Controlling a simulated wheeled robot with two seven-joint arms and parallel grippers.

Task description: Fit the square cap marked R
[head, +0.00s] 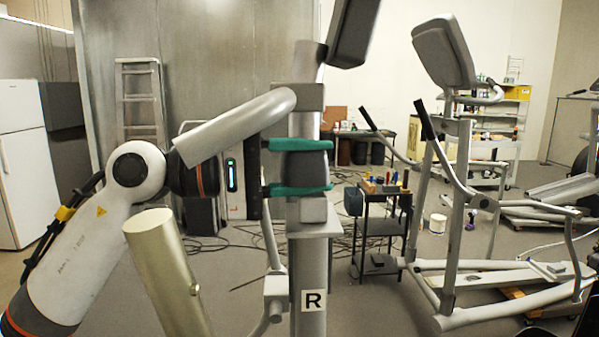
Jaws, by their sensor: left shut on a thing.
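My left gripper (301,168), with green fingers, comes in from the left at the grey upright post of the near elliptical machine. Its fingers lie one above the other, shut on a dark grey block, which I take to be the square cap (306,167). No R mark shows on the block. A white label with a black R (313,300) is on the post (308,262) below. The block appears in front of the post or in line with it; I cannot tell whether they touch. My right gripper is out of view.
A black tool stand (382,225) and another elliptical (455,200) stand to the right. Cables (235,245) lie on the floor behind.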

